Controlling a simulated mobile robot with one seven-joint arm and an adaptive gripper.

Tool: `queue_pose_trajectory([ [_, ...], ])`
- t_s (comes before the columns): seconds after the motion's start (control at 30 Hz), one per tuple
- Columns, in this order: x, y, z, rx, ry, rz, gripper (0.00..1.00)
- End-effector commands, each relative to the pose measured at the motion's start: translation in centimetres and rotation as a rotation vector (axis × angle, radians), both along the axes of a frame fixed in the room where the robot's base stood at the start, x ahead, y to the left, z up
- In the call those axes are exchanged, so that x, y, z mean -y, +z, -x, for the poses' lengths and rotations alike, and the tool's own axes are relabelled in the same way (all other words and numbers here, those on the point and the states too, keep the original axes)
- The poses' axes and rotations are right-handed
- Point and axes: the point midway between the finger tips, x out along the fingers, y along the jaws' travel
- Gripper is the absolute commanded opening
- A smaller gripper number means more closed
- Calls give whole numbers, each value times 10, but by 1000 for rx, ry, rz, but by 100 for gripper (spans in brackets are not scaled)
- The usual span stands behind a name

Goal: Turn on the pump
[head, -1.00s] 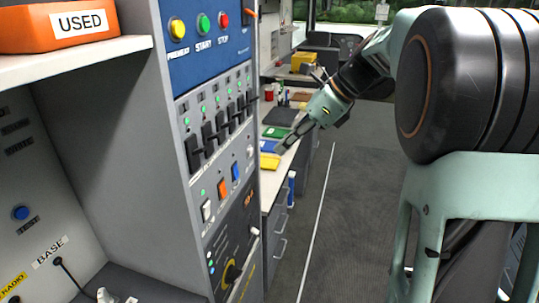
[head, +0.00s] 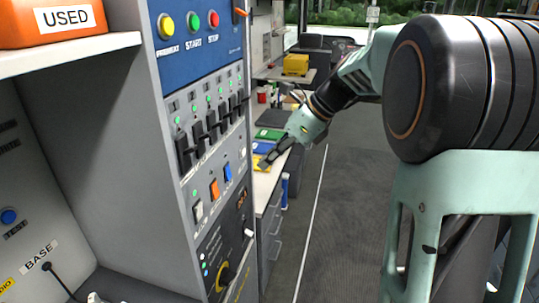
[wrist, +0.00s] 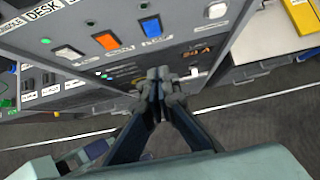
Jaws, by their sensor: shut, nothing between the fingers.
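A grey control panel (head: 172,100) stands left of my arm. Its lower part carries a white rocker switch (head: 198,211), an orange rocker switch (head: 214,189) and a blue rocker switch (head: 227,171). The wrist view shows the white (wrist: 68,52), orange (wrist: 105,41) and blue (wrist: 151,26) switches, plus another white switch (wrist: 216,10) to their right. I cannot read which one is the pump's. My gripper (head: 265,163) is shut and empty, right of the panel; in the wrist view its fingertips (wrist: 158,75) appear below the blue switch. Contact cannot be told.
Above are yellow, green and red buttons (head: 213,18) and a row of black levers (head: 184,152). A knob (head: 222,279) sits lower. A desk (head: 265,190) with coloured folders lies behind my gripper. An orange USED box (head: 50,32) is on a shelf at left. The floor (head: 345,225) is clear.

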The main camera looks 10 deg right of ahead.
Motion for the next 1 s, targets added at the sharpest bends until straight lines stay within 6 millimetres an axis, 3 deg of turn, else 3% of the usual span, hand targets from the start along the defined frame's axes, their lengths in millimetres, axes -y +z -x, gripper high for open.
queue_pose_trajectory([
  [0.27, -35, -48, -12, -3, 2, 0, 0],
  [0.53, -65, -48, -26, 1, 1, 0, 0],
  [1.0, -69, -48, -27, 0, 0, 0, 0],
])
